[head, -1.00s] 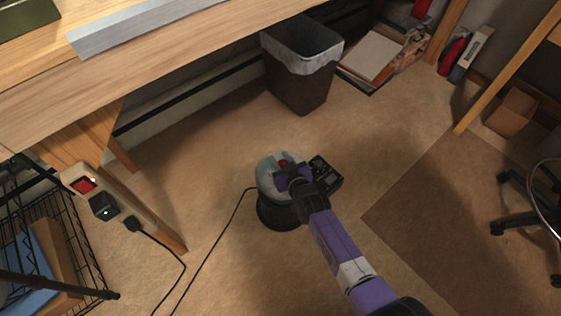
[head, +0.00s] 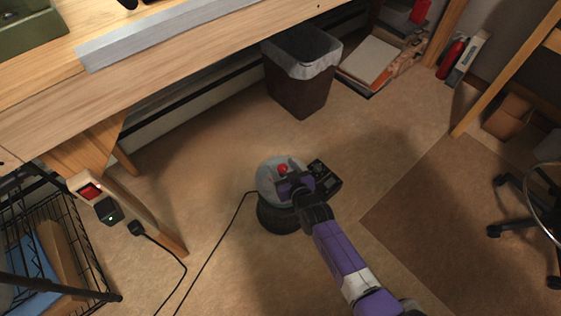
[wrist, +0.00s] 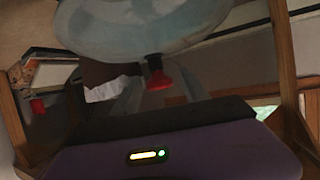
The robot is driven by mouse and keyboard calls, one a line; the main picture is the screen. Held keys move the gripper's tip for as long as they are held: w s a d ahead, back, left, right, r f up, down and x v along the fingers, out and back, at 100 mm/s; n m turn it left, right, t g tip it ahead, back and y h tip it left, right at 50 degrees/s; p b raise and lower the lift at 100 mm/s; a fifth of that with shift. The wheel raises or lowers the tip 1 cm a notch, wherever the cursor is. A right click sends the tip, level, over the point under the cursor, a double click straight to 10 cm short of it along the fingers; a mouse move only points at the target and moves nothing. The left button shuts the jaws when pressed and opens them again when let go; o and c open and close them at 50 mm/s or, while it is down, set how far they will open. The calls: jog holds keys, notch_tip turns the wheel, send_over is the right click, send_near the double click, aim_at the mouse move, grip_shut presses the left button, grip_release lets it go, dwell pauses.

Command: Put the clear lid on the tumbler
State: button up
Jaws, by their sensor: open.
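The clear lid (head: 267,175) is a pale, see-through disc with a red knob (head: 283,169) on it. In the head view it lies over the dark, round tumbler (head: 277,218), which stands on the floor. I cannot tell whether the lid sits flush on the rim. My gripper (head: 285,177) is open at the lid. In the wrist view, which looks upside down, the lid (wrist: 145,25) fills the top and the knob (wrist: 157,78) shows between the two pale fingers, with no clear grip on it. My gripper's wrist hides the tumbler's right side.
A workbench (head: 120,105) overhangs the upper left. A lined bin (head: 302,85) stands behind. A wire rack (head: 80,240) is lower left, a wheeled chair (head: 510,215) right.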

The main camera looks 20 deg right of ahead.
jog(key=p+v, duration=0.7)
jog(key=v, duration=0.1)
jog(key=shift+s+r, duration=0.15)
jog(key=shift+r, duration=0.05)
jog(key=shift+s+r+p, duration=0.15)
jog(key=shift+s+p, duration=0.15)
jog(key=shift+s, duration=0.3)
jog(key=w+d+r+v, duration=0.1)
jog(key=d+r+v, duration=0.1)
jog(key=v, duration=2.3)
jog(key=s+a+r, duration=0.1)
jog(key=s+r, duration=0.4)
jog(key=r, duration=0.6)
jog(key=s+a+r+t, duration=0.1)
jog(key=s+r, duration=0.5)
jog(key=r, duration=0.5)
jog(key=shift+s, duration=0.2)
